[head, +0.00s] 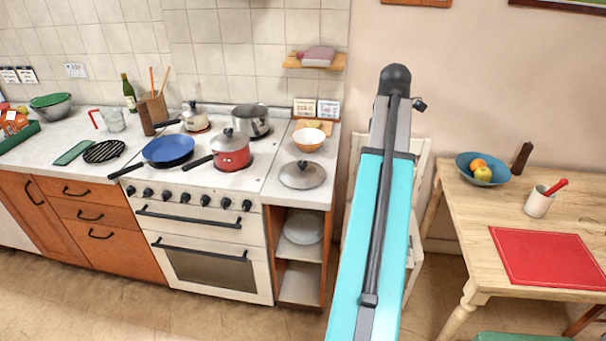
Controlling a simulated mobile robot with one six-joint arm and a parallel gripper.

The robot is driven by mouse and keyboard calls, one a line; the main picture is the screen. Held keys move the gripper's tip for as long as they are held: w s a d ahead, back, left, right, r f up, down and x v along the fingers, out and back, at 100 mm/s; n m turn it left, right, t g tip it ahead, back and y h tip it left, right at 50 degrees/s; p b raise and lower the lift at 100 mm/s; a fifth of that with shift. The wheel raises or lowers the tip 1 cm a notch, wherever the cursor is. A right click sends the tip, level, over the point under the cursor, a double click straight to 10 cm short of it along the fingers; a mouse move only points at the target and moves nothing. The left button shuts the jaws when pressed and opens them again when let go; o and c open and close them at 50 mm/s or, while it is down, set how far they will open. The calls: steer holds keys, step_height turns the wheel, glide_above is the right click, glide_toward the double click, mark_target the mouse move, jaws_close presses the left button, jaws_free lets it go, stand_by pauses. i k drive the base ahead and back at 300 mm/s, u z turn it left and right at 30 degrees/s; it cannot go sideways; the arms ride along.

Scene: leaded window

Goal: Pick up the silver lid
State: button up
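The silver lid (302,175) lies flat on the narrow white counter to the right of the stove, with its dark knob facing up. It sits in front of a bowl, white inside and orange-brown outside (309,139), and apart from it. My turquoise arm link rises in front of the wall, to the right of the lid. My gripper does not show in this view, so its state and distance from the lid are hidden.
A wooden table (460,185) stands at right. A chair is partly hidden behind my arm.

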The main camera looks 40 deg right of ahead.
mark_target(301, 174)
steer(key=i, duration=0.95)
steer(key=u, duration=0.05)
